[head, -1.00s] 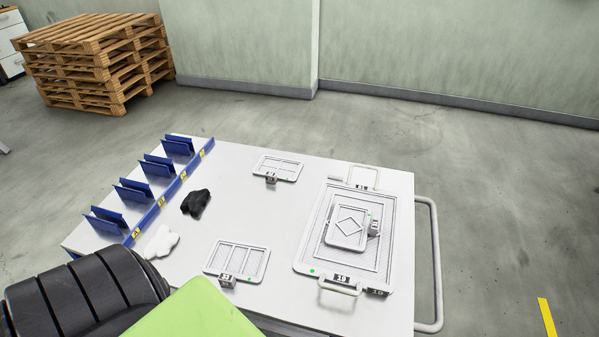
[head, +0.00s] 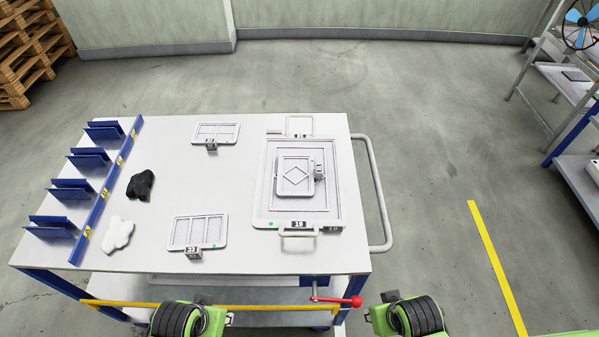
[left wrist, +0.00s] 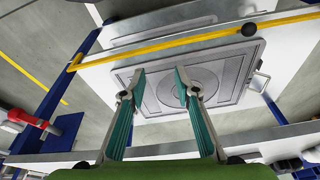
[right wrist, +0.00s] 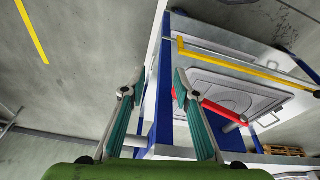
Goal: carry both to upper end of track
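I cannot tell which two things the task means or where a track is. A white table (head: 255,178) carries a large framed panel (head: 262,207) with a smaller diamond panel (head: 294,187) on top. Two slim panels lie left of these, one far (head: 215,128) and one near (head: 212,231). My right gripper (right wrist: 158,77) is open and empty, beside a blue table leg (right wrist: 165,85). Both fingertips are hidden in the head view.
Blue slotted holders (head: 72,188) line the table's left edge, near a black cloth-like item (head: 140,185) and a white one (head: 118,234). A red-knobbed lever (head: 340,300) sticks out under the front edge. A shelf (head: 580,175) stands right; floor between is clear.

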